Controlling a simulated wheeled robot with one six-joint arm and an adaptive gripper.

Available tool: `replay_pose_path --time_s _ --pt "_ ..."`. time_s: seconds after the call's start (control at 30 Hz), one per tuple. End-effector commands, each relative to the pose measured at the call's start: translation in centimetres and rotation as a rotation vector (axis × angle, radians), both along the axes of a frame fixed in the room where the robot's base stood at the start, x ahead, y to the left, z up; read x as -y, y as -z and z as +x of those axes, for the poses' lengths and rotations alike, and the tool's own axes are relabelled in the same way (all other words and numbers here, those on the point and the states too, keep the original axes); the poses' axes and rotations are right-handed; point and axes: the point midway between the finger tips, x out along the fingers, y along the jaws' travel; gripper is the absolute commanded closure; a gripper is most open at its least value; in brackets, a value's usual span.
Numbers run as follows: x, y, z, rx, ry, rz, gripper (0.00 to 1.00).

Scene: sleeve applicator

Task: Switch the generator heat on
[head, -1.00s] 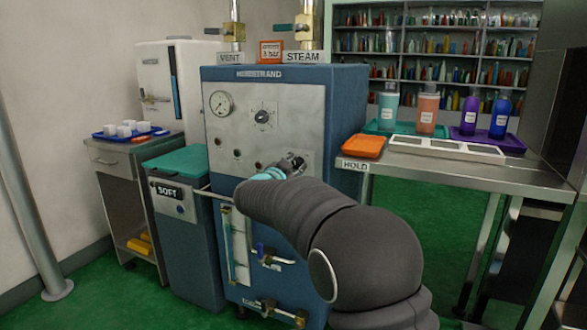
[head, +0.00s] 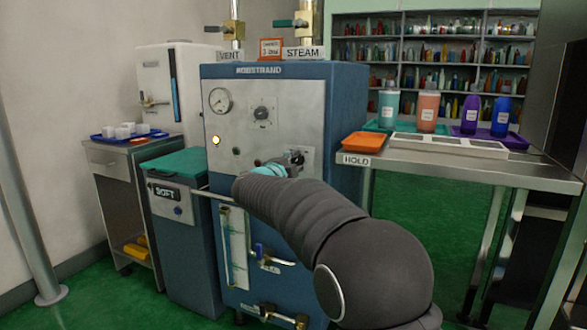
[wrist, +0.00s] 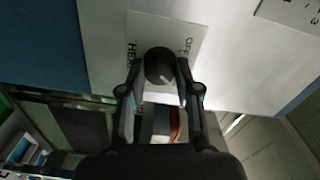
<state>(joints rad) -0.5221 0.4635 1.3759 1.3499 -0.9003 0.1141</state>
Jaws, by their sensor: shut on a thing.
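The blue Norstrand-type generator (head: 345,130) stands mid-view with a pale control panel. My gripper (head: 292,160) is at the panel's lower right, and the arm hides part of it. In the wrist view my gripper (wrist: 160,72) is shut on a round black knob (wrist: 158,64), one finger on each side. The knob sits on a white label plate (wrist: 185,32) with "HEAT" on one side and "OFF" partly readable on the other. Its white pointer mark shows toward the lower right of the picture.
A pressure gauge (head: 220,100) and a dial (head: 261,113) are above. The "SOFT" cabinet (head: 187,240) stands left, a steel table (head: 470,172) right with an orange tray (head: 364,142) near its corner. Valves and a sight glass (head: 236,245) are below my arm.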

Motion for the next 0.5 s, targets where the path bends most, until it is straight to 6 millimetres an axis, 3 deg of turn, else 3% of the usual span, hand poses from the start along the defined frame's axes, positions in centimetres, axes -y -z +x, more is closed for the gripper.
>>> replay_pose_path --time_s 0.5 --pt "-0.11 0.07 -0.02 0.045 -0.002 0.128 1.00"
